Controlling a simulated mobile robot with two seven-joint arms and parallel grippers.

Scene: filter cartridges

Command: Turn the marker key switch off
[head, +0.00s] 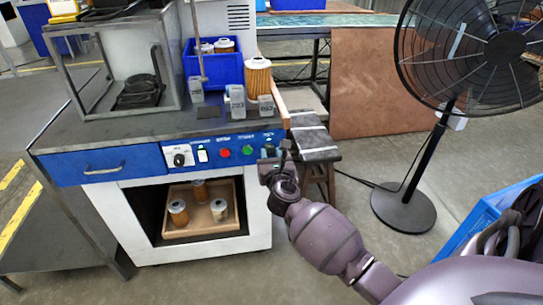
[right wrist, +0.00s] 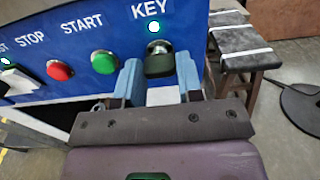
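The key switch (right wrist: 158,62) is on the blue control panel (right wrist: 60,35), under the white "KEY" label and a lit green-white lamp (right wrist: 154,27). It has a metal collar and a dark key head. My right gripper (right wrist: 158,80) is at the panel, with one blue finger on each side of the key head and small gaps visible between. In the head view my right gripper (head: 279,165) covers the panel's right end and largely hides the key. My left gripper is not in view.
A green START button (right wrist: 104,62) and a red STOP button (right wrist: 60,70) sit left of the key. A blue bin (head: 213,68) and filter cartridges (head: 257,76) stand on the bench above. A stool (head: 315,140) is close on the right, and a fan (head: 405,195) stands farther right.

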